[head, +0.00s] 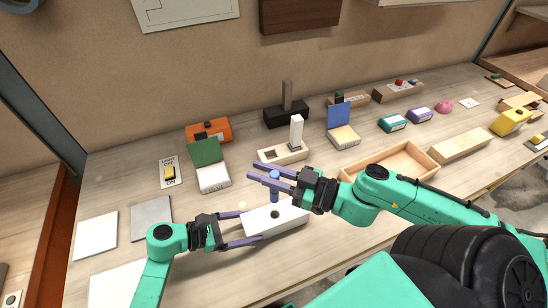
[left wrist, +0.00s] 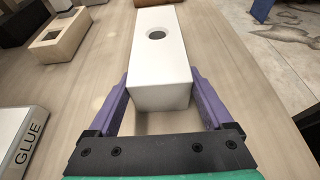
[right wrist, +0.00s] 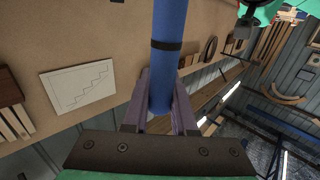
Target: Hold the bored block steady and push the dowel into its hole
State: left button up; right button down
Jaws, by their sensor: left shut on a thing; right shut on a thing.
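The white bored block (head: 290,217) lies on the bench. Its round dark hole (head: 276,214) faces up and looks empty in the left wrist view (left wrist: 156,34). My left gripper (head: 251,228) is shut on the near end of the block (left wrist: 160,72), with a purple finger on each side. The blue dowel (head: 274,194) is upright in my right gripper (head: 257,171). Its lower end appears just above the hole in the head view; the exact gap is hard to tell. The right wrist view shows the dowel (right wrist: 169,30) with a black band, between the purple fingers.
A pale wooden block with a square opening (head: 272,156) stands behind my right gripper. A box with a green lid (head: 207,152) stands to the left. An open wooden tray (head: 430,156) is to the right. Flat grey and white plates (head: 95,235) lie at far left.

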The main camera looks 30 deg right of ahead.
notch_tip(320, 180, down, 6)
dwell(0.5)
jog(key=shift+f, duration=2.8)
dwell(0.8)
jog(key=c, duration=0.6)
grip_release()
jog(key=shift+c, duration=0.2)
jog(key=v, duration=1.2)
pick_arm(q)
jog(key=o, duration=1.5)
